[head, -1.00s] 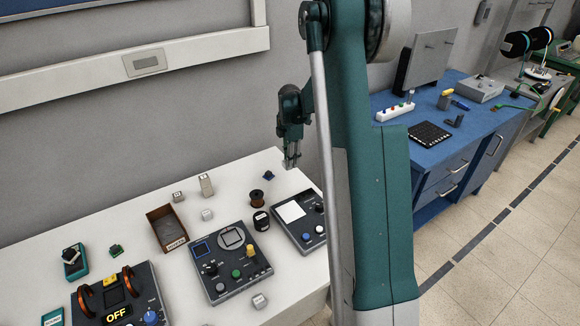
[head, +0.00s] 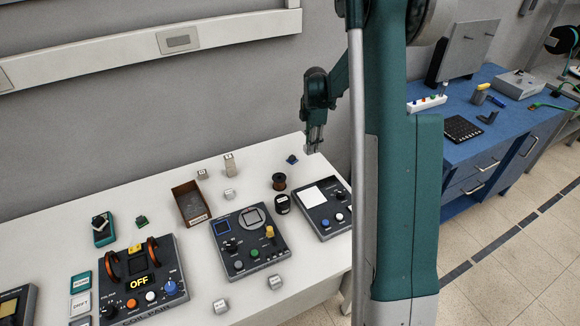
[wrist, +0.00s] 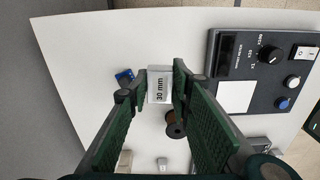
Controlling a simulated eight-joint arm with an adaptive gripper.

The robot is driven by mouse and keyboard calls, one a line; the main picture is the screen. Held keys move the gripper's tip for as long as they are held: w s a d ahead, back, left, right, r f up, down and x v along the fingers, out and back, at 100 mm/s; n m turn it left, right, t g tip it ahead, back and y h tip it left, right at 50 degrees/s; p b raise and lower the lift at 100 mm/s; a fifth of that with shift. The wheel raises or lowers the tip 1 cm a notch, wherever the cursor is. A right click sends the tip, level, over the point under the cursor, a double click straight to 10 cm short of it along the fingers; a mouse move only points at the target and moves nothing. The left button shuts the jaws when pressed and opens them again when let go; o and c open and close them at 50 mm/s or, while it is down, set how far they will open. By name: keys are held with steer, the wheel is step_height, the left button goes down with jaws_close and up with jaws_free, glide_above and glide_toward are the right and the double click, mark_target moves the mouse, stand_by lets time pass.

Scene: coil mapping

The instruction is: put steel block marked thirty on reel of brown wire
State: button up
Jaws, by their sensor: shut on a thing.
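The steel block marked "30 mm" (wrist: 160,86) is between my gripper's fingertips (wrist: 158,88) in the wrist view, its label facing the camera. My gripper is shut on it. In the head view my gripper (head: 314,146) hangs above the back right of the white bench; the block is too small there to tell apart from the fingers. The reel of brown wire (head: 279,182) stands on the bench, left of and below my gripper in the head picture. In the wrist view the reel (wrist: 175,125) is below and right of the block, partly covered by the right finger.
A dark labelled jar (head: 283,205) stands close to the reel. A meter panel (head: 328,218) is to its right and a knobbed panel (head: 245,255) to its lower left. A brown open box (head: 191,202), small pale blocks (head: 229,166) and a small blue part (head: 292,159) are nearby.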

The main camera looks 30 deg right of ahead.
step_height(320, 180, up, 5)
steer(key=p, duration=0.5)
glide_above(281, 177)
steer(key=shift+w+r+n, duration=0.1)
steer(key=shift+r+n, duration=0.05)
steer(key=shift+n, duration=0.15)
steer(key=shift+f+b, duration=0.35)
steer(key=shift+f, duration=2.75)
steer(key=shift+f, duration=0.1)
steer(key=shift+f, duration=1.8)
steer(key=shift+f+b, duration=0.2)
steer(key=shift+b, duration=0.1)
steer(key=o, duration=0.9)
steer(key=shift+r+p, duration=0.3)
